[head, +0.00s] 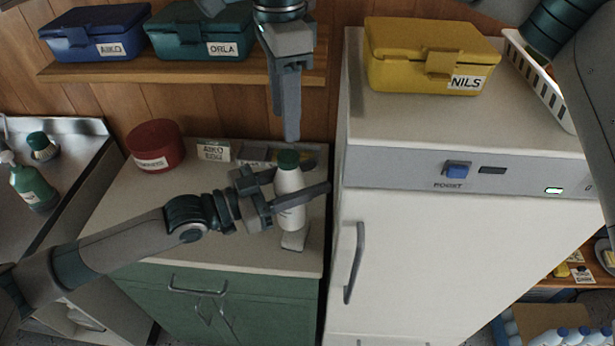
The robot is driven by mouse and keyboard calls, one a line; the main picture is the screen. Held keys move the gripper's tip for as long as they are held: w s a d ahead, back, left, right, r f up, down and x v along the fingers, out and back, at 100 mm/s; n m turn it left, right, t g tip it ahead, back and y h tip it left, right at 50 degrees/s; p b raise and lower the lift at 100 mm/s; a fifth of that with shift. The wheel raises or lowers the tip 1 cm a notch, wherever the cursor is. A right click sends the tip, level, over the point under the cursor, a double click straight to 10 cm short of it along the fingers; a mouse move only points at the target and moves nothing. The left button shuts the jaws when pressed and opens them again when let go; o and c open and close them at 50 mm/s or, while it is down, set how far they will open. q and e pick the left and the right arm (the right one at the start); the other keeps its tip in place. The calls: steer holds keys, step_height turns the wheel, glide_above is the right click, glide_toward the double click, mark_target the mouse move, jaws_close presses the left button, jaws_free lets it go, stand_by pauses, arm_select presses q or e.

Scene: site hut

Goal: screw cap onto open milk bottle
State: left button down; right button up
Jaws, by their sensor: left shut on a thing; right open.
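A white milk bottle (291,215) is upright over the front right of the counter beside the fridge. My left gripper (289,194) is shut around its upper body, with one finger reaching past it to the right. A green cap (288,159) is on the bottle's mouth; I cannot tell whether it is screwed tight. My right gripper (290,136) points down from above, open and empty, its fingertips just above the cap. Its fingers overlap in this view. Whether the bottle's base touches the counter is unclear.
A small white object (294,241) lies by the bottle's base. A grey tray (312,158), a small labelled box (214,150) and a red tin (155,145) stand behind on the counter (165,215). The fridge (440,250) rises close on the right.

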mark_target(288, 156)
steer(key=shift+f, duration=3.95)
steer(key=c, duration=1.1)
steer(key=o, duration=1.3)
steer(key=shift+c, duration=0.2)
step_height(288, 156, up, 12)
